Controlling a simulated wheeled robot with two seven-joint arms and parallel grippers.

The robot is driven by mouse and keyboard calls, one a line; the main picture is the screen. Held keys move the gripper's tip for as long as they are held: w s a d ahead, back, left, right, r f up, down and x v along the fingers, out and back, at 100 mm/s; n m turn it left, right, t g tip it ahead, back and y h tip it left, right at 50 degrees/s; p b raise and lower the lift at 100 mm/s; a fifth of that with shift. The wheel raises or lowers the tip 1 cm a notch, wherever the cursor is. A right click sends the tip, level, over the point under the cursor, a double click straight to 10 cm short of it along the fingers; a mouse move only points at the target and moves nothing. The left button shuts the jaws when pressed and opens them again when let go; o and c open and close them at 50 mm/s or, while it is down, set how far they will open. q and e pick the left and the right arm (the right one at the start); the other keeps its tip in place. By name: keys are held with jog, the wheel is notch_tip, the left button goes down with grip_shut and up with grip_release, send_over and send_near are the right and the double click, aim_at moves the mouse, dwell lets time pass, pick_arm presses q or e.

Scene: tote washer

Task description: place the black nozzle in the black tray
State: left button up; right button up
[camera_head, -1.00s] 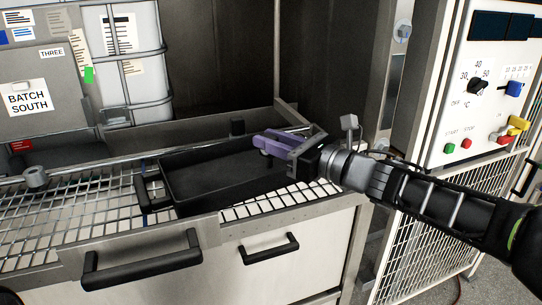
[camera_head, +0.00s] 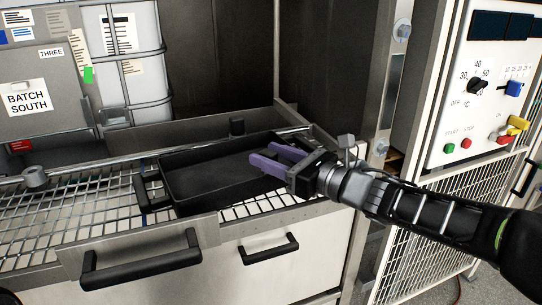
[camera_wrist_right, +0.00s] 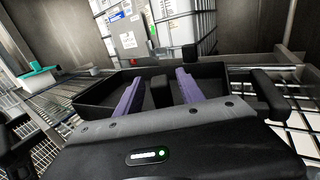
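The black tray (camera_head: 185,207) lies on the wire rack, with a dark interior; it also shows in the wrist view (camera_wrist_right: 95,98). My right gripper (camera_head: 280,158) is over the right part of the tray, with its two purple fingers spread apart. In the wrist view the gripper (camera_wrist_right: 158,92) has a small upright black piece (camera_wrist_right: 160,90) showing between the fingers, apart from both. It looks like the black nozzle, but black on black makes this uncertain, and I cannot tell if it rests on the tray floor. My left gripper is out of view.
Metal rails and a back wall edge the rack (camera_head: 70,215). A grey bin labelled BATCH SOUTH (camera_head: 40,95) is at the back left. A control panel (camera_head: 480,105) stands on the right.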

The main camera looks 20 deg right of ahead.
jog(key=shift+r, duration=0.15)
jog(key=b+v, duration=0.1)
jog(key=v, duration=1.1)
jog(key=shift+b, duration=0.3)
dwell(0.5)
